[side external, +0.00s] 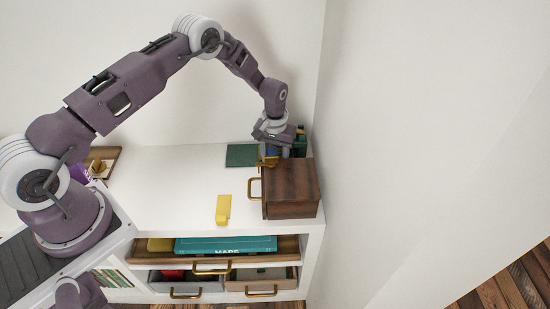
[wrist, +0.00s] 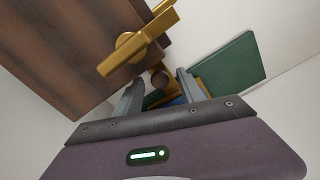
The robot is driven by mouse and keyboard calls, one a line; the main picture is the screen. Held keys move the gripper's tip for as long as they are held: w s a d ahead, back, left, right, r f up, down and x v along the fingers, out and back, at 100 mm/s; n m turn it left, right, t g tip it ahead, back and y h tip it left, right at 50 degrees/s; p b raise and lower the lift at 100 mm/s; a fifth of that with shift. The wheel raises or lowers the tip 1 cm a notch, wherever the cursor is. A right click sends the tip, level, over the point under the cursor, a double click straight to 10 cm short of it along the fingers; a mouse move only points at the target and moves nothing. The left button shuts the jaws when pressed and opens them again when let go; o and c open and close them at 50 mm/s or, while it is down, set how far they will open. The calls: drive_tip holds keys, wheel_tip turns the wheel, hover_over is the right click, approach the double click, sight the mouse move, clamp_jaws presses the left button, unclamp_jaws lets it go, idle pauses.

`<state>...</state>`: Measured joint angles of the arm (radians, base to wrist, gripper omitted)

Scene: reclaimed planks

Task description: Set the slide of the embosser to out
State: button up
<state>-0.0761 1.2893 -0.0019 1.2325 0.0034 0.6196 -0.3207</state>
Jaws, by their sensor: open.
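My gripper (side external: 270,140) is low over the far right of the white cabinet top, behind the wooden box (side external: 290,190). In the wrist view its two grey fingers (wrist: 157,88) are apart. A brass piece with a round boss and a bar (wrist: 130,45) shows at the wooden box's edge, just beyond the fingertips. A small brown round knob (wrist: 159,79) shows between the fingertips, apparently ungripped. Brass and blue parts below are mostly hidden by my gripper. I cannot tell for sure which of these parts is the embosser or its slide.
A dark green flat item (side external: 241,155) lies left of my gripper. A yellow block (side external: 223,208) stands on the cabinet top. A wall rises close on the right. The cabinet top's middle is clear.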

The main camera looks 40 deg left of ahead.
clamp_jaws()
idle(1.4)
